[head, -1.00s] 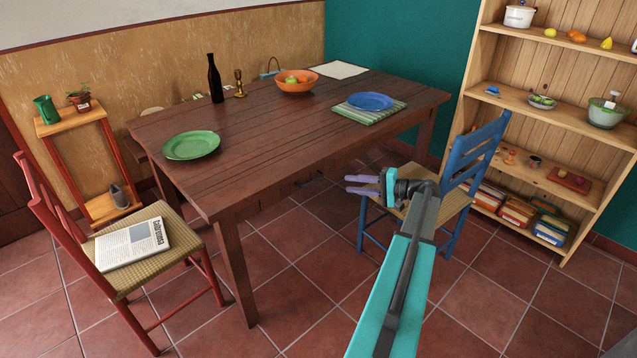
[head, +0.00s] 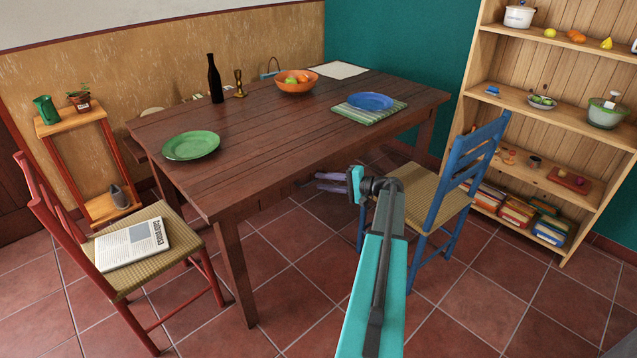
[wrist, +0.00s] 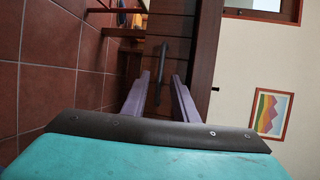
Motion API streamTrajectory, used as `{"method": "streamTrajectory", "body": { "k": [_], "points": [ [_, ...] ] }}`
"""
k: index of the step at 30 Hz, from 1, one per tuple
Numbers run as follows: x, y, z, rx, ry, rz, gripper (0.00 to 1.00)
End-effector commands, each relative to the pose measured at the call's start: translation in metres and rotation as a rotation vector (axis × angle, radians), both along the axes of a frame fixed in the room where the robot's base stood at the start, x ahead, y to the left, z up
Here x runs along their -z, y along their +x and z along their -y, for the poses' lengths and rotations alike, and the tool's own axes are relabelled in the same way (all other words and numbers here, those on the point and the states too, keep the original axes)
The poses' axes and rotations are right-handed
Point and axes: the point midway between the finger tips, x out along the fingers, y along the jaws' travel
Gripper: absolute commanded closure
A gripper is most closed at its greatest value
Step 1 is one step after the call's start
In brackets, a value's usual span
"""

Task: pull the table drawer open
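The brown wooden table (head: 270,165) stands in the middle of the head view; its drawer is hard to make out there under the tabletop. In the wrist view, a dark drawer front (wrist: 178,52) with a dark bar handle (wrist: 161,72) lies ahead, turned on its side. The drawer looks closed. My gripper (head: 322,181) is open, with its purple fingers pointing left towards the table's near long side. In the wrist view the fingers (wrist: 160,82) stand apart on either side of the handle's line. I cannot tell whether they touch it.
A blue chair (head: 440,190) stands close to the right of my arm. A red chair (head: 125,270) with a newspaper is at the left. A green plate (head: 191,145), an orange bowl and a bottle are on the table. Tiled floor in front is free.

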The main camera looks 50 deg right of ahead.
Motion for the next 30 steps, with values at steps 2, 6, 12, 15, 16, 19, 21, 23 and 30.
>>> {"method": "streamTrajectory", "body": {
  "k": [2, 6, 12, 15, 16, 19, 21, 23, 30],
  "points": [
    [0.002, 0.009, -0.003, -0.001, 0.000, 0.000, 0.74],
    [0.004, 0.018, -0.006, 0.000, 0.000, 0.000, 0.74],
    [0.005, 0.022, -0.008, 0.000, 0.000, 0.001, 0.74],
    [0.005, 0.022, -0.008, 0.000, 0.000, 0.001, 0.74],
    [0.005, 0.022, -0.008, 0.000, 0.000, 0.001, 0.74],
    [0.005, 0.022, -0.007, 0.000, 0.000, 0.000, 0.80],
    [0.005, 0.022, -0.007, 0.000, 0.000, 0.000, 0.92],
    [0.005, 0.022, -0.007, 0.001, 0.000, 0.000, 1.00],
    [0.005, 0.021, -0.007, 0.001, 0.000, 0.000, 1.00]
  ]
}}
